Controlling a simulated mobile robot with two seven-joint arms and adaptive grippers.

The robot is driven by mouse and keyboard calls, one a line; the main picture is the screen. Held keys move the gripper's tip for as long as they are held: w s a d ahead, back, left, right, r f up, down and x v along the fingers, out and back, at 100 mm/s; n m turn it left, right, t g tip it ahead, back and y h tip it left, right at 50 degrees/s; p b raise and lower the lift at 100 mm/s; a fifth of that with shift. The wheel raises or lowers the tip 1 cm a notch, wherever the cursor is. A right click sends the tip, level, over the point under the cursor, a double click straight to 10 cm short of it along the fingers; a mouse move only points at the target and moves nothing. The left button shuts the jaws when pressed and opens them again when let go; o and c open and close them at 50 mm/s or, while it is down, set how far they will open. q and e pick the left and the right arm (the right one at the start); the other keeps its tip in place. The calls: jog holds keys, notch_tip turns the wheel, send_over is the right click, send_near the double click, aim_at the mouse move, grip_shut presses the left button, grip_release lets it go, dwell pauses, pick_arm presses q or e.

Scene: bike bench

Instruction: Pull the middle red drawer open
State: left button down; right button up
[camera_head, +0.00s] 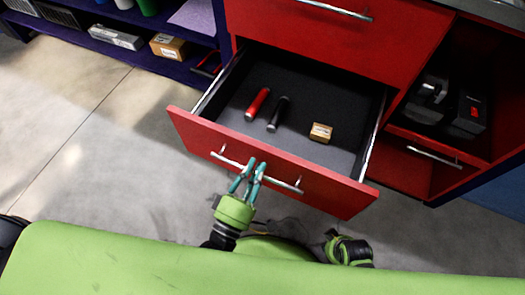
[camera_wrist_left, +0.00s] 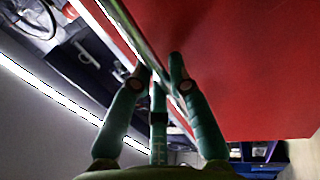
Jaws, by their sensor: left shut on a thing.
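The middle red drawer (camera_head: 327,187) stands well out from the red cabinet, and its grey inside shows in the head view. Its front (camera_wrist_left: 240,60) fills the right of the left wrist view. A silver bar handle (camera_head: 284,184) runs along the drawer front. My left gripper (camera_head: 252,172) has its teal fingers closed around this handle, left of its middle. In the left wrist view, the fingers (camera_wrist_left: 160,75) sit on both sides of the bar. A green and black part of my other arm shows at the lower middle; its fingers do not show.
The drawer holds a red cylinder (camera_head: 257,104), a black cylinder (camera_head: 278,114) and a small tan box (camera_head: 320,132). A closed red drawer (camera_head: 330,35) is above. An open compartment with dark items is at right. A blue shelf (camera_head: 150,60) is at upper left; bare floor (camera_head: 90,150) lies left.

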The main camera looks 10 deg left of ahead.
pick_arm(q)
jog(key=shift+s+a, duration=0.2)
jog(key=shift+s, duration=0.45)
jog(key=c, duration=1.2)
grip_release()
jog(key=shift+o, duration=0.2)
jog(key=v, duration=1.2)
